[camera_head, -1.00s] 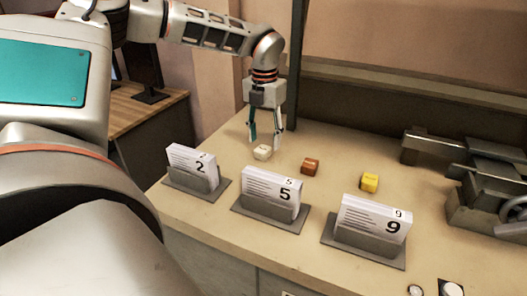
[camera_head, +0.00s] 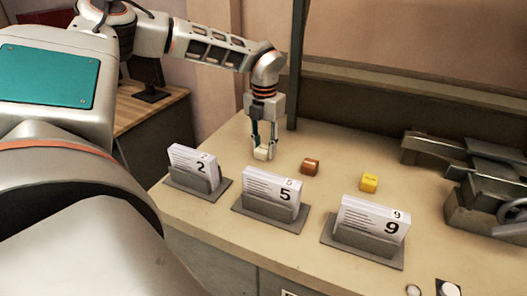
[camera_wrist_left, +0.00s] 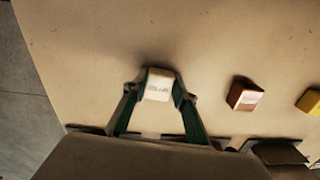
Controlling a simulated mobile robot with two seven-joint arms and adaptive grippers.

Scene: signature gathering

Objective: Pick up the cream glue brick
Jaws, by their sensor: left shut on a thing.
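The cream glue brick (camera_head: 261,154) is at the back left of the tabletop, behind the card holders. My left gripper (camera_head: 263,151) has come down over it from above, with a finger on each side. My right gripper is not in view.
A brown brick (camera_head: 310,166) and a yellow brick (camera_head: 369,182) stand to the right. Card holders numbered 2 (camera_head: 195,170), 5 (camera_head: 273,199) and 9 (camera_head: 368,231) line the front of the table (camera_head: 330,140). A grey metal device (camera_head: 490,190) sits at the right.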

